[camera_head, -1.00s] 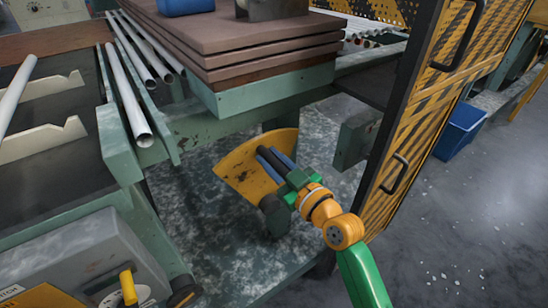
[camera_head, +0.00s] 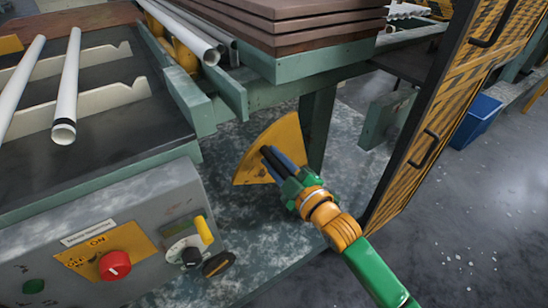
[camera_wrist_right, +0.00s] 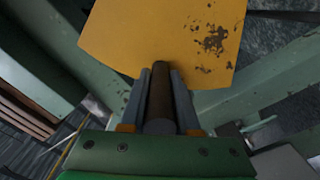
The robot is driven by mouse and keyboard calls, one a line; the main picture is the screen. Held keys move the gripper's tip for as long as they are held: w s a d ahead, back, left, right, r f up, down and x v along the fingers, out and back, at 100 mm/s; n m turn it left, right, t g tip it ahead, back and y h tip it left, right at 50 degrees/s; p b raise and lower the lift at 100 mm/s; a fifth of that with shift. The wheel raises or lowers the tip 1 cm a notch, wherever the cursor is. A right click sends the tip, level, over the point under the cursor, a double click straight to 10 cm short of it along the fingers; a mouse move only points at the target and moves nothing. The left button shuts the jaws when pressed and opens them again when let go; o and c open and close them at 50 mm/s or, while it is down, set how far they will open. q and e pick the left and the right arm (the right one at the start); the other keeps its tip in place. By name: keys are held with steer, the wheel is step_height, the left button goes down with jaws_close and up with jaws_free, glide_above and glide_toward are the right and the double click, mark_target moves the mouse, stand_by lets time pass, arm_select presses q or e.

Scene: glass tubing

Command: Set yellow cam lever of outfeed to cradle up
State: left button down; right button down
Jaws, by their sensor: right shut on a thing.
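A yellow fan-shaped cam plate (camera_head: 262,150) hangs below the outfeed frame, beside a green leg. It has dark worn patches and fills the upper part of the right wrist view (camera_wrist_right: 160,35). My right gripper (camera_head: 272,158) is shut on a dark round lever bar (camera_wrist_right: 160,95) that runs up to the plate between the two fingers. The bar's join to the plate is partly hidden. The cradle (camera_head: 75,115) at the left has cream notched rails. Two white tubes lie across it, one at the left (camera_head: 20,85) and one nearer the middle (camera_head: 66,90). My left gripper is out of view.
A grey control box (camera_head: 130,245) with a red knob (camera_head: 114,265) and a small yellow handle (camera_head: 203,229) stands front left. More tubes (camera_head: 190,35) lie in the rack beside stacked brown boards (camera_head: 290,20). A yellow-black striped guard door (camera_head: 445,120) stands close right of my arm.

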steer(key=shift+s+a+f, duration=0.1)
steer(key=shift+a, duration=0.05)
stand_by(0.3)
steer(key=c, duration=0.7)
jaws_free()
steer(key=shift+o, duration=0.2)
steer(key=p+v, duration=0.1)
steer(key=v, duration=0.6)
